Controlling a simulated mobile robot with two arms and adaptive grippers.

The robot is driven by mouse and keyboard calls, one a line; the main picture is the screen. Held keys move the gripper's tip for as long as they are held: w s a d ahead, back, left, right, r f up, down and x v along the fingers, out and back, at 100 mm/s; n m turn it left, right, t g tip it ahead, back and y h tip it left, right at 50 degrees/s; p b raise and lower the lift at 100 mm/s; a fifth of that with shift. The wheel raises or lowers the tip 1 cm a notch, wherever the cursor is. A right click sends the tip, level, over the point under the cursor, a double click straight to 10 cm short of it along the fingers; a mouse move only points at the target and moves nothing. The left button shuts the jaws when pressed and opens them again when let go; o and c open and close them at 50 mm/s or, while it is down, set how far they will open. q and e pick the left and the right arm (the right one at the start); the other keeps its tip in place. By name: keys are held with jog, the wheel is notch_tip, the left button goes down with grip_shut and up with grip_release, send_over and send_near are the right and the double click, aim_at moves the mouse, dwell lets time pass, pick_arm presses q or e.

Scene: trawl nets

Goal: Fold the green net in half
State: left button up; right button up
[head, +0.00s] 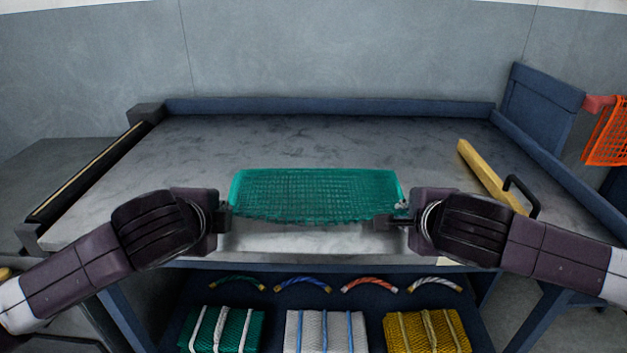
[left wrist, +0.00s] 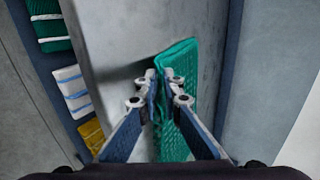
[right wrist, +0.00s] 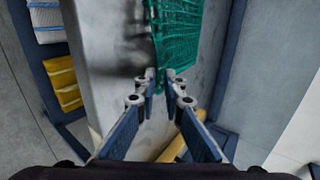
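The green net (head: 315,192) lies on the grey table top, in front of me near the table's front edge. Its near edge is raised between my grippers and sags a little in the middle, with a shadow on the table below. My left gripper (head: 229,207) is shut on the near left corner; the left wrist view shows the net (left wrist: 185,100) between its fingertips (left wrist: 164,76). My right gripper (head: 403,207) is shut on the near right corner; the right wrist view shows the net (right wrist: 180,30) running into its fingertips (right wrist: 161,76).
A yellow bar (head: 485,175) and a black handle (head: 524,192) are at the table's right. A blue rail (head: 330,106) runs along the back. Folded nets (head: 325,332) and coloured rope pieces (head: 302,283) are on a shelf below. The table behind the net is clear.

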pick_arm(q)
jog(key=o, duration=0.7)
jog(key=shift+c, duration=0.2)
pick_arm(e)
jog(key=o, duration=0.7)
pick_arm(q)
jog(key=shift+r, duration=0.1)
pick_arm(e)
jog(key=shift+r, duration=0.1)
